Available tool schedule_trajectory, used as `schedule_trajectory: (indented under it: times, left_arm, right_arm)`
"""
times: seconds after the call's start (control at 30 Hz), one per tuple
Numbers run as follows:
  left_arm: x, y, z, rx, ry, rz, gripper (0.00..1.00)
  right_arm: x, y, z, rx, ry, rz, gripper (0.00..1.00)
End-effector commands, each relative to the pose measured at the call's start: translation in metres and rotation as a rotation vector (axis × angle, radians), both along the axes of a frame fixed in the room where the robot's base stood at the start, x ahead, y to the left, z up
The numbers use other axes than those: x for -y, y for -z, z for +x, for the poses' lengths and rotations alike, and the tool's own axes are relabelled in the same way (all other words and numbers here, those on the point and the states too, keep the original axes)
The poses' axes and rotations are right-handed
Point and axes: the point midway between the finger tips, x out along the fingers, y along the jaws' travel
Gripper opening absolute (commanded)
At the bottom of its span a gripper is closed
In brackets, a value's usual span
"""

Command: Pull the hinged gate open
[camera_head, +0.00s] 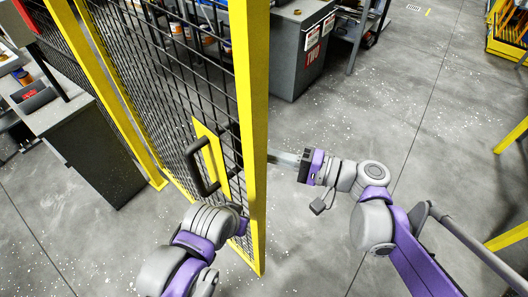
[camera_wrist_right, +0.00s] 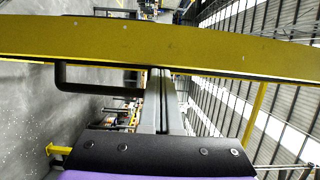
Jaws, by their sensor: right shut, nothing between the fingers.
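The gate is a black mesh panel with a yellow frame; its near upright (camera_head: 252,130) stands in the middle of the head view. A black bar handle (camera_head: 205,168) on a yellow plate is on the mesh side of that upright. In the right wrist view the yellow upright (camera_wrist_right: 200,45) crosses the top, with the black handle (camera_wrist_right: 95,90) left of the fingers. My right gripper (camera_head: 275,157) is shut and empty, its tips at the upright's right side; contact is unclear. It also shows in the right wrist view (camera_wrist_right: 160,75). My left wrist is below the handle; its fingers are hidden.
A grey cabinet (camera_head: 290,55) with a red sign stands behind the gate. Another grey cabinet (camera_head: 90,150) is at the left. Yellow posts stand at the left and right edges. The grey floor (camera_head: 410,110) right of the gate is largely clear.

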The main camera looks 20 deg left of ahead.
Motion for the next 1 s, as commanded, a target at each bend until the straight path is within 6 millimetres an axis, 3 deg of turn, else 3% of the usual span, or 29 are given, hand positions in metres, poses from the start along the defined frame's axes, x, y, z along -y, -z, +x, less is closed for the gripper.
schedule_trajectory:
  times: [0.47, 1.0]
  left_arm:
    - [0.000, 0.001, 0.000, -0.001, 0.000, 0.000, 0.00]
    - [0.000, 0.013, -0.004, -0.008, 0.000, 0.000, 0.00]
  right_arm:
    - [0.007, 0.000, 0.001, 0.000, 0.003, 0.000, 0.00]
    - [0.100, 0.001, 0.006, -0.002, 0.004, 0.000, 0.00]
